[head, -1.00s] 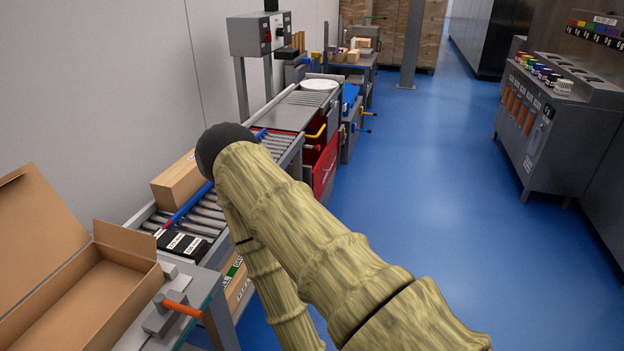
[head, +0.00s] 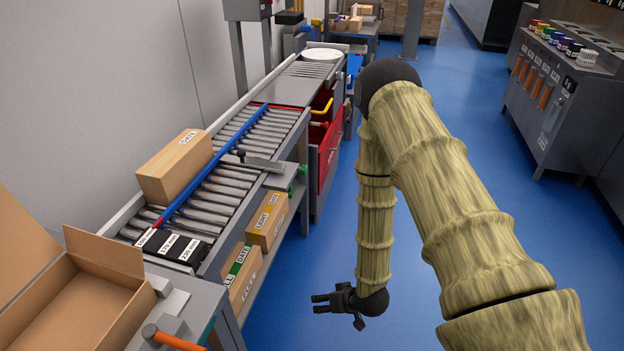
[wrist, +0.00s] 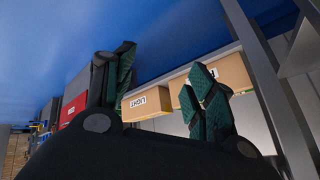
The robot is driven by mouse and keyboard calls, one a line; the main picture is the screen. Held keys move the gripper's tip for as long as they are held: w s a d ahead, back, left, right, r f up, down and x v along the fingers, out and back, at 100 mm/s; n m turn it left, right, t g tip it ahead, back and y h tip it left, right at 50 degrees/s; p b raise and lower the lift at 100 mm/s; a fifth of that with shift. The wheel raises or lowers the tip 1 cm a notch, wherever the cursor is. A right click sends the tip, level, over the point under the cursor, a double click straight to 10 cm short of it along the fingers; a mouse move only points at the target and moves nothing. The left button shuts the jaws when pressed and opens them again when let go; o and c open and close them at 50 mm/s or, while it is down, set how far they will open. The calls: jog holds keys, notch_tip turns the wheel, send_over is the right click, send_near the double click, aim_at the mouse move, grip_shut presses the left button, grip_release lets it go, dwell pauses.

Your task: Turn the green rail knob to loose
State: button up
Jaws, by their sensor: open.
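A small green knob (head: 302,169) shows on the right side rail of the roller conveyor (head: 245,182), at the end of a grey plate. It is too small to tell which way it is turned. My gripper (head: 318,303) hangs low in the aisle, to the right of the conveyor and well below and apart from the knob. Its fingers are spread and empty, pointing left. In the wrist view my gripper's dark green fingers (wrist: 160,68) stand apart with nothing between them. I cannot make out the knob there.
A blue guide bar (head: 212,165) crosses the rollers, with a carton (head: 175,167) beside it and black labelled blocks (head: 172,244) at its near end. Boxes (head: 268,220) sit on the shelf below. An open carton (head: 75,305) is at the near left. The blue aisle floor is clear.

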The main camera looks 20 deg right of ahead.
jog(key=w+d+r+t+y+b, duration=0.2)
jog(key=w+r+t+b, duration=0.1)
jog(key=w, duration=1.1)
jog(key=n+y+b, duration=0.8)
jog(key=y, duration=0.2)
send_near(306, 170)
jog(key=x, duration=0.9)
jog(key=shift+w+f, duration=0.3)
jog(key=c, duration=1)
